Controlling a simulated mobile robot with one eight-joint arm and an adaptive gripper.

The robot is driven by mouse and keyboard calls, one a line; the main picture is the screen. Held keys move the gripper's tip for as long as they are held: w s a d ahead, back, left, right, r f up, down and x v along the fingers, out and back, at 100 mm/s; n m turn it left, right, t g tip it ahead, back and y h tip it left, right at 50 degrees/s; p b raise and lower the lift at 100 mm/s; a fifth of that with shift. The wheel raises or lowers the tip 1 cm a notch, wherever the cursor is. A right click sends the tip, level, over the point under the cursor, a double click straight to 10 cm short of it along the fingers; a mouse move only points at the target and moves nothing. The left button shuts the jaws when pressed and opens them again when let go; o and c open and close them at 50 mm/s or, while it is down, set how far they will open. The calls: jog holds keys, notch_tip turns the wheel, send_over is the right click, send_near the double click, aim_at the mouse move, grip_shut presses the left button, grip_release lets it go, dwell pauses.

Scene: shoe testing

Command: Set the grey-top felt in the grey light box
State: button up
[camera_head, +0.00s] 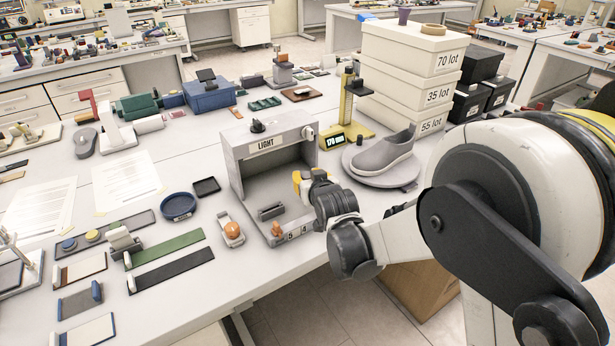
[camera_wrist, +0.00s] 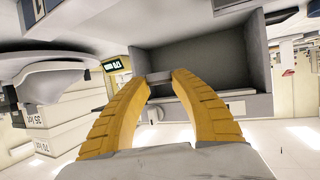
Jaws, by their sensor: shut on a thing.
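The grey light box (camera_head: 240,180), marked LIGHT, stands open-fronted near the table's right edge. My gripper (camera_head: 298,181), with yellow fingers, is at the right side of its opening. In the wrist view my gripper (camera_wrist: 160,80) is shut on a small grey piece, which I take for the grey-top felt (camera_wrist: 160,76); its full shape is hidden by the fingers. The box's dark interior (camera_wrist: 210,62) shows behind and right of the fingertips. A dark grey block (camera_head: 271,211) sits low inside the box. I cannot tell whether the held piece touches the box.
A grey shoe (camera_head: 382,157) rests on a round turntable (camera_head: 403,179) right of the box, beside a yellow height gauge (camera_head: 347,112). Stacked white cartons (camera_head: 405,75) stand behind. An orange-knobbed device (camera_head: 231,231), a blue dish (camera_head: 178,206) and felt strips (camera_head: 168,248) lie left.

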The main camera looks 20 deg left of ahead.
jog(key=shift+f+b, duration=2.35)
jog(key=shift+f, duration=0.6)
jog(key=shift+f+b, duration=1.05)
jog(key=shift+b, duration=0.3)
jog(key=o, duration=0.8)
jog(key=shift+r, duration=0.1)
jog(key=v, duration=1.2)
